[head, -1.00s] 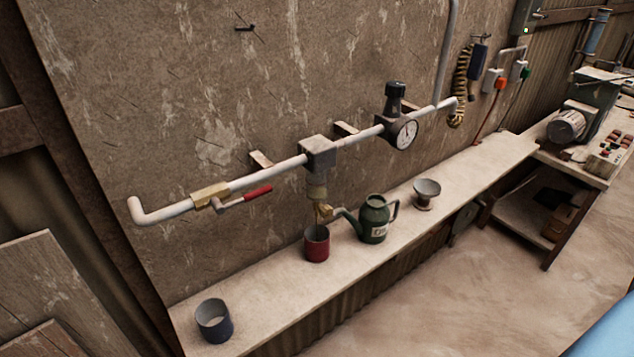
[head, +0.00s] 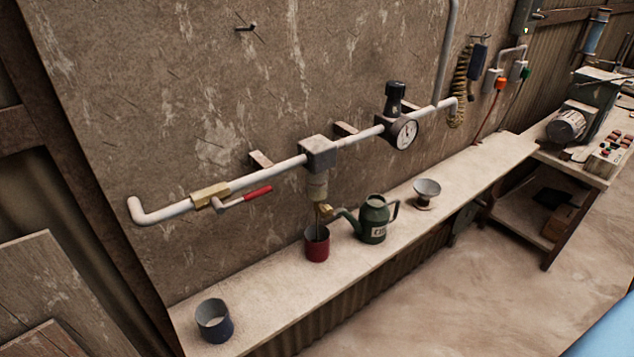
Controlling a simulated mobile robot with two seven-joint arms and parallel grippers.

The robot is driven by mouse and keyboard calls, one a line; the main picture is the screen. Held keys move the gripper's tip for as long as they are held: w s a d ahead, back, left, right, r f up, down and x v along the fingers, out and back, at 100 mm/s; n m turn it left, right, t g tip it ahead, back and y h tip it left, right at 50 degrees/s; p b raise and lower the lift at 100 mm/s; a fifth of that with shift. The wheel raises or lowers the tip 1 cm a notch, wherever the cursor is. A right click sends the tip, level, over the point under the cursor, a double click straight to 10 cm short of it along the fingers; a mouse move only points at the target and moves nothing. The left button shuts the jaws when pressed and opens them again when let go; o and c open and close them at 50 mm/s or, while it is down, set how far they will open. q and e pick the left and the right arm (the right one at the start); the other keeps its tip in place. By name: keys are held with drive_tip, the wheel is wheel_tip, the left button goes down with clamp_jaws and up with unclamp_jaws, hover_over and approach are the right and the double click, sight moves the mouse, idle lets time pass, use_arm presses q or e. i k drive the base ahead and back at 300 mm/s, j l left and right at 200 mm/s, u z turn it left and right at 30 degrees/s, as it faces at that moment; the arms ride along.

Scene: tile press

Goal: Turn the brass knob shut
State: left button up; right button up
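A small brass knob (head: 326,210) sits at the bottom of the filter bowl (head: 317,187), which hangs under a square grey block (head: 318,153) on the wall pipe. A red cup (head: 317,247) stands on the shelf right below the knob. A thin dark line shows between the knob and the cup; I cannot tell whether it is a stream or a small tube. How far the knob is turned is too small to tell. Neither of my grippers is in view.
A green oil can (head: 374,224) stands close right of the knob, its spout pointing at it. A red-handled valve (head: 257,193) is left on the pipe.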

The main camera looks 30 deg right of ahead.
sight(326, 211)
drive_tip(key=z, duration=1.35)
